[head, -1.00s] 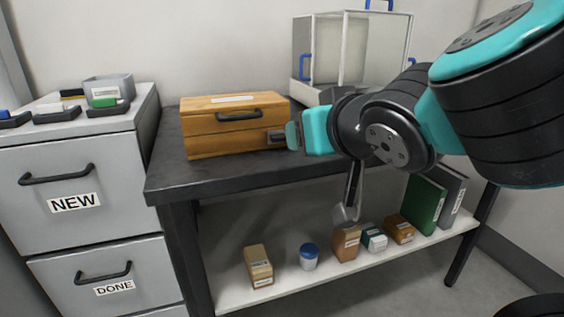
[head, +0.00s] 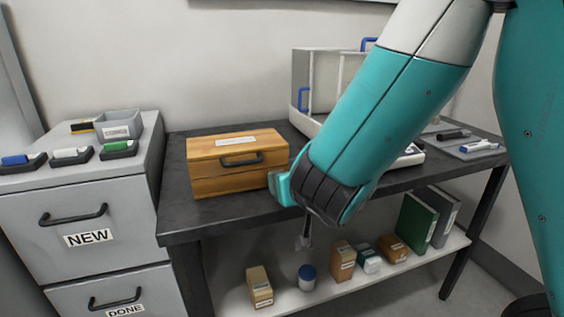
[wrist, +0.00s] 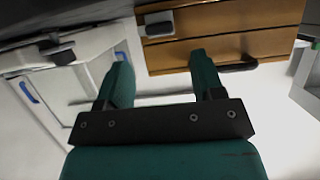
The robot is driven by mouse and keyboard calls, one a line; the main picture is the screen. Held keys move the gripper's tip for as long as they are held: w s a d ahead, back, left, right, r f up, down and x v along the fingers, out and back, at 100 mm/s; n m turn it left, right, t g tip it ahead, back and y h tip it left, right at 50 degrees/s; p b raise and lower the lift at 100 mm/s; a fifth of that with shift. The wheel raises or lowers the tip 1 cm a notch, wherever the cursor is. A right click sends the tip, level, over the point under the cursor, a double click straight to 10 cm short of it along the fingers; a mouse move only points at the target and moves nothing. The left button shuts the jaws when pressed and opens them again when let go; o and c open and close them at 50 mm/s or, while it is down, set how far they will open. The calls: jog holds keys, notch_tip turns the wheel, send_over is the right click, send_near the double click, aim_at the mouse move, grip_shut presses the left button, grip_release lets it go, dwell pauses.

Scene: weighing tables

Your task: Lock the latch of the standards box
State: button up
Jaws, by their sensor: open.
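The wooden standards box (head: 215,183) stands shut on the dark table in the head view, with a black handle (head: 240,160) on its front. My gripper (head: 276,188) is at the box's front right corner and covers the latch in this view. In the upside-down wrist view, the box (wrist: 215,28) is at the top and its grey latch (wrist: 158,22) shows on the front. My gripper (wrist: 160,62) is open and empty there, its two green fingers apart and the latch beyond the gap between them. I cannot tell whether the latch is locked or whether a finger touches it.
A glass-sided balance case (head: 303,75) stands behind my arm. A grey cabinet (head: 85,212) with trays of markers is left of the table (head: 180,205). A shelf (head: 385,270) below holds small boxes, a blue-capped jar (head: 307,278) and binders. The tabletop left of the box is narrow.

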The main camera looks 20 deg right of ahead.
jog(key=x, duration=0.6)
jog(key=c, duration=0.9)
jog(key=shift+d, duration=0.15)
jog(key=shift+c, duration=0.2)
